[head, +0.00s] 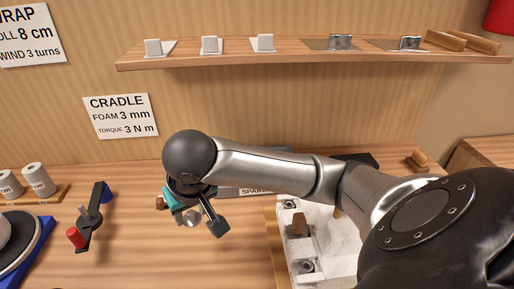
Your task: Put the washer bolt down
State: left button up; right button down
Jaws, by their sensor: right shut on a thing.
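My right gripper (196,217) hangs over the middle of the table, below the dark round joint of my arm. It is shut on a small silver piece, seemingly the washer bolt (189,217). One dark finger shows to the right of the piece; the other is mostly hidden. I cannot tell whether the bolt touches the table. My left gripper is not in view.
A white cradle block (335,239) in a wooden tray lies to the right, partly behind my arm. A grey box labelled SPARE (229,191) stands behind the gripper.

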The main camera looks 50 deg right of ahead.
jog(key=s+d+f+m+p, duration=0.1)
jog(key=s+d+m+p, duration=0.1)
jog(key=s+d+p, duration=0.3)
jog(key=w+d+f+b, duration=0.2)
jog(key=w+d, duration=1.3)
jog(key=shift+m+h, duration=0.3)
jog(key=shift+h, duration=0.2)
jog(key=f, duration=0.5)
jog(key=shift+s, duration=0.25)
jog(key=shift+w+d+f, duration=0.15)
jog(key=shift+w+f, duration=0.05)
jog(key=shift+f, duration=0.05)
jog(key=shift+f, duration=0.2)
jog(key=shift+f, duration=0.35)
